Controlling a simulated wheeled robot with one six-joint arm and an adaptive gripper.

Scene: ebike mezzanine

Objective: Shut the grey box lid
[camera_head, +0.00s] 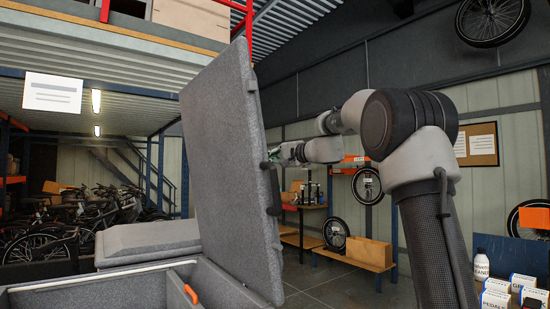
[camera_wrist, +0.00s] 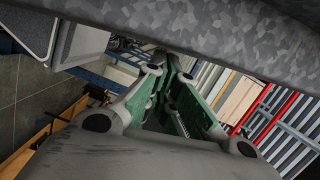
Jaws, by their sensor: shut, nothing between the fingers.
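The grey box (camera_head: 90,294) is at the lower left of the head view, partly cut off by the frame. Its speckled grey lid (camera_head: 215,160) stands raised, nearly upright, with dark fittings on its right edge. My gripper (camera_head: 275,154) is shut and empty at the right side of the lid, about mid-height. I cannot tell whether its tips touch the lid. In the wrist view, the green-padded fingers of my gripper (camera_wrist: 172,66) point away, and a mottled grey surface, likely the lid (camera_wrist: 200,38), crosses the top close to them.
Another closed grey box (camera_head: 148,240) stands behind. A white bottle (camera_head: 481,268) and small cartons (camera_head: 523,284) are at the lower right. A wooden bench (camera_head: 355,258), wheels and parked bikes (camera_head: 50,225) stand farther back.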

